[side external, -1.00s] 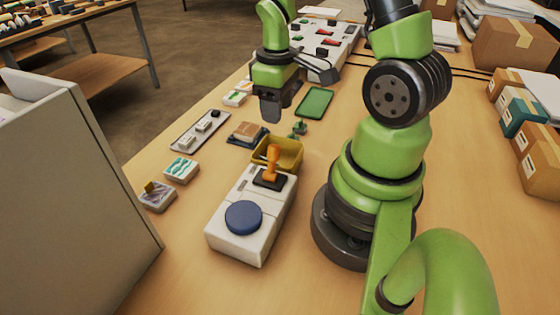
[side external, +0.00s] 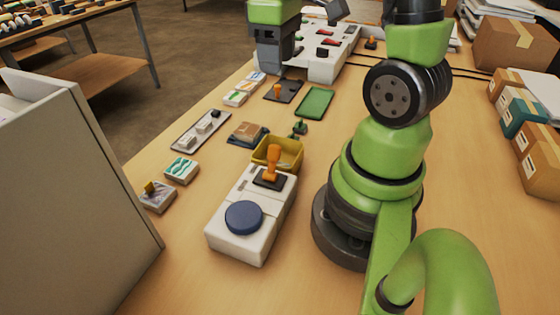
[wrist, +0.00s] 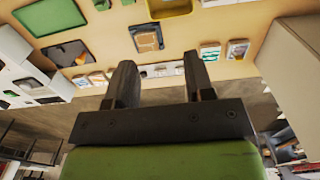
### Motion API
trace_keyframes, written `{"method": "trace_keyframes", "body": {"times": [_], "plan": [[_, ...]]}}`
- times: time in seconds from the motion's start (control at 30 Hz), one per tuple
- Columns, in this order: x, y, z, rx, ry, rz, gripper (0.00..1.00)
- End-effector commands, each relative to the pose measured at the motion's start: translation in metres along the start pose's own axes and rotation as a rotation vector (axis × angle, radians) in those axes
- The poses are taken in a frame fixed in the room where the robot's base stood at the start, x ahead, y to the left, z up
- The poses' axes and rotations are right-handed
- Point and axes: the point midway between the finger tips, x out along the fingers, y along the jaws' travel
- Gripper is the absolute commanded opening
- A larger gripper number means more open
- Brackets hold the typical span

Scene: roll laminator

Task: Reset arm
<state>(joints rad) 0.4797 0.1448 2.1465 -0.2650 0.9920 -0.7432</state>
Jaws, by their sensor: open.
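My green arm reaches toward the back of the table. My gripper (side external: 275,62) hangs in the air near the white machine (side external: 330,62) at the back, above the dark mat. In the wrist view my gripper (wrist: 158,84) has its two dark fingers spread apart with nothing between them. The view past the fingers shows the table items and the floor. In the side view the fingertips point down, clear of the table items.
A yellow bin (side external: 290,151), a white device with a blue knob (side external: 244,218), a green tray (side external: 314,102) and a dark mat with an orange-handled piece (side external: 283,91) lie on the table. Boxes (side external: 515,50) line the right edge. A grey panel (side external: 75,200) stands at left.

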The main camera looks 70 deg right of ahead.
Motion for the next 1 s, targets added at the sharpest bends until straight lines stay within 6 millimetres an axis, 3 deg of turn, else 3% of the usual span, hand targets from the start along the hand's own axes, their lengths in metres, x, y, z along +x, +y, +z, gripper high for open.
{"method": "trace_keyframes", "body": {"times": [0.27,0.47,0.7,1.0], "plan": [[-0.005,-0.006,0.0,0.01,0.024,0.005,0.49],[-0.042,-0.049,0.005,0.103,0.211,0.003,0.49],[-0.08,-0.108,0.036,0.254,0.474,-0.139,0.49],[-0.091,-0.133,0.06,0.338,0.588,-0.284,0.49]]}}
